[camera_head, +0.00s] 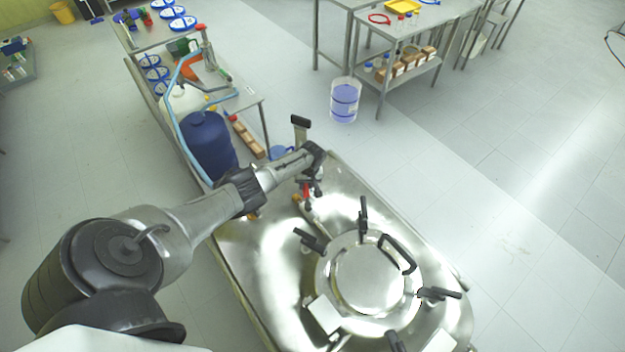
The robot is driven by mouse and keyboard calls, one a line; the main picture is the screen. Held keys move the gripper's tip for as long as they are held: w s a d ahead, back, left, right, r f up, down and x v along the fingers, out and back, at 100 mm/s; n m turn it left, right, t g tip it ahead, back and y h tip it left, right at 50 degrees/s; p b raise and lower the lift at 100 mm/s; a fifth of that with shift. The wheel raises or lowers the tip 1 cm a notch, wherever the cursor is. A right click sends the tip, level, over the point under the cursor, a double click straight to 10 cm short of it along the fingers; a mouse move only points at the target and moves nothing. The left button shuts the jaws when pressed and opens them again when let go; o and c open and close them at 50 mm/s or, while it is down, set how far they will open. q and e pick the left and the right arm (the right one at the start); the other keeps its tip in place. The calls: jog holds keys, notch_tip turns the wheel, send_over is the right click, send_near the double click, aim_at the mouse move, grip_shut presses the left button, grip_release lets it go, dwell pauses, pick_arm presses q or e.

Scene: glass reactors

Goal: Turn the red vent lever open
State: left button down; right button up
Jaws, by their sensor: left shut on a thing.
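The red vent lever (306,190) is a small red piece on a metal pipe fitting, on the far part of the steel reactor top (262,248). My left gripper (311,187) comes in from the left and points down over the lever. It is shut on the lever, and its wrist and fingers hide part of it. The exact angle of the lever is hard to tell at this size. My right gripper is not in view.
A round hatch (368,278) with black clamp handles stands on the reactor top nearer to me. A blue drum (208,146) and a cluttered steel bench are at the left. A clear bucket (344,100) stands on the floor behind. The floor at right is free.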

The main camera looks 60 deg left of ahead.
pick_arm(q)
jog(key=s+n+p, duration=0.1)
jog(key=n, duration=0.1)
jog(key=s+n+p, duration=0.1)
jog(key=s, duration=0.1)
jog(key=shift+a+r+n+p, duration=0.15)
jog(key=shift+a+n+p, duration=0.2)
jog(key=shift+a+n, duration=0.05)
jog(key=shift+s+n+h+p, duration=0.3)
jog(key=shift+s+n+p, duration=0.2)
jog(key=shift+n, duration=0.2)
jog(key=shift+s, duration=0.1)
jog(key=c, duration=0.9)
grip_release()
